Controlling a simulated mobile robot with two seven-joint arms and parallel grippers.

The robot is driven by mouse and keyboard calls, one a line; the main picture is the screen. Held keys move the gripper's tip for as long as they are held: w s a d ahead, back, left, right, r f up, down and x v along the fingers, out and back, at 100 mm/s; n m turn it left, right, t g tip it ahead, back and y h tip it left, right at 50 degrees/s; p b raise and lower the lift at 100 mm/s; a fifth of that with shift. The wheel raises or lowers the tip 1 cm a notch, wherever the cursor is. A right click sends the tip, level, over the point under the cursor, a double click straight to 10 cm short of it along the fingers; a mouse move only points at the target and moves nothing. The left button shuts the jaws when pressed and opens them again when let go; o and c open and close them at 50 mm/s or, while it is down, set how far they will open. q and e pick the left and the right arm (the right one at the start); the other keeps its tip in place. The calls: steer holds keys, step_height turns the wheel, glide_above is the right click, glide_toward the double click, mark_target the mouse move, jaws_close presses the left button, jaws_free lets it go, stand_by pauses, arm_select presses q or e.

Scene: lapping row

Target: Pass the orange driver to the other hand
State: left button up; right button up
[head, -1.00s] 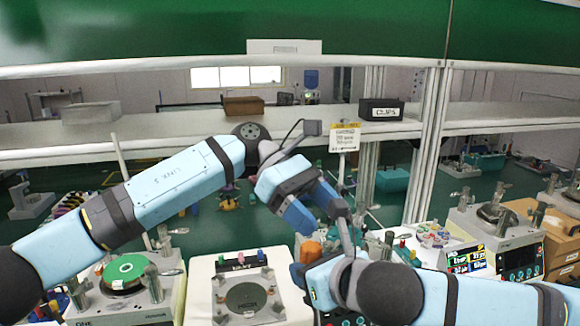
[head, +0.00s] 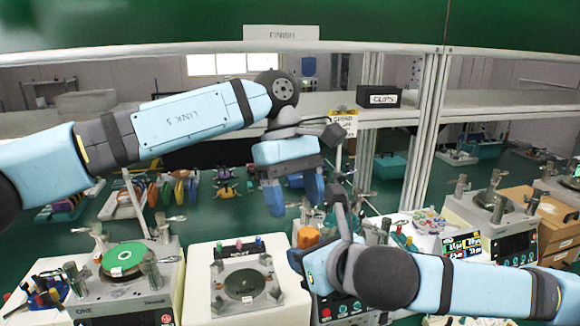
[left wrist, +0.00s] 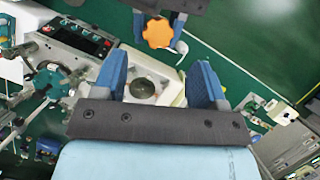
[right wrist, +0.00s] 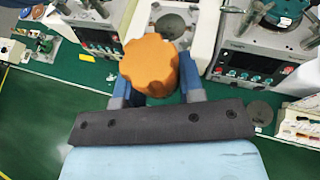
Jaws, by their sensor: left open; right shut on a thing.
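The orange driver (right wrist: 149,64) is held between the fingers of my right gripper (right wrist: 157,90), with its lobed handle end facing the right wrist camera. In the head view the orange driver (head: 308,237) shows at the right gripper (head: 303,255), partly hidden by the arm. My left gripper (head: 293,198) is open and empty, above and a little left of the driver, fingers pointing down. In the left wrist view the driver (left wrist: 157,33) shows beyond the open left fingers (left wrist: 163,75), apart from them.
Below stands a lapping machine (head: 240,287) with a round plate. Another machine with a green disc (head: 124,256) is at left. A shelf (head: 200,117) with a CLIPS box (head: 380,97) runs behind. A machine with a display (head: 463,247) is at right.

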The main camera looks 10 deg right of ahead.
mark_target(303, 229)
arm_select(q)
steer(key=shift+x, duration=2.5)
steer(key=c, duration=1.1)
steer(key=shift+o, duration=0.2)
arm_select(e)
steer(key=o, duration=1)
